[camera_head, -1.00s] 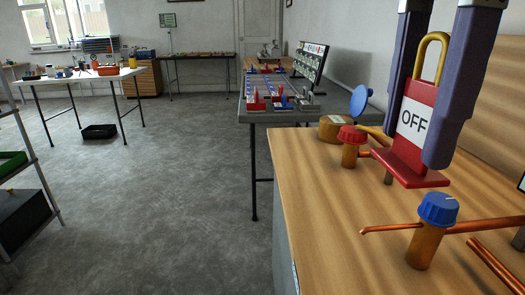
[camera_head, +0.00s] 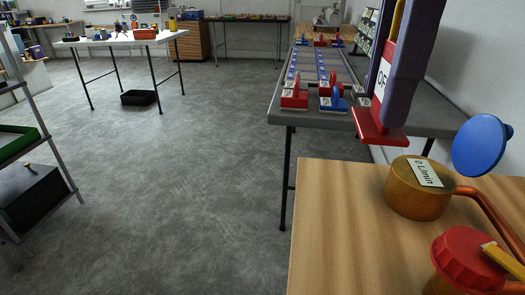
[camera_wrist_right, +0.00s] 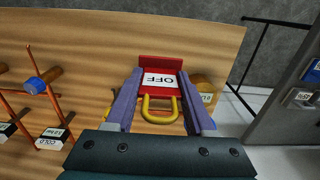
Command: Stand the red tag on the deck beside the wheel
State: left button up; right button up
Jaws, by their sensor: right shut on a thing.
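The red tag (camera_head: 379,127) has a white OFF label, a flat red foot and a yellow shackle. My right gripper (camera_head: 389,100) is shut on it, one purple finger on each side, and holds it upright in the air. The right wrist view shows the tag (camera_wrist_right: 159,64) between the fingers. A red ridged round knob (camera_head: 463,262) stands at the lower right of the head view, on the wooden bench top (camera_head: 340,225). A blue knob (camera_wrist_right: 36,85) on copper pipe shows in the wrist view. Which part is the wheel is unclear. My left gripper is out of view.
A brass 0 L/min meter (camera_head: 420,188) with an open blue lid (camera_head: 482,145) stands on the bench, with copper pipes beside it. Beyond is a grey table (camera_head: 300,118) with red and blue blocks. The bench's left front area is clear.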

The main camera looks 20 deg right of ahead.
jog(key=f+b, duration=0.1)
jog(key=f, duration=0.4)
jog(key=f+b, duration=0.1)
jog(key=f, duration=0.4)
jog(key=f+b, duration=0.2)
jog(key=f, duration=0.2)
jog(key=shift+s+a+f, duration=0.15)
jog(key=shift+s+f, duration=0.1)
jog(key=shift+f, duration=0.15)
notch_tip(320, 180, down, 5)
jog(key=shift+r+b, duration=0.1)
jog(key=shift+b, duration=0.25)
jog(key=shift+w, duration=0.1)
jog(key=o, duration=1.3)
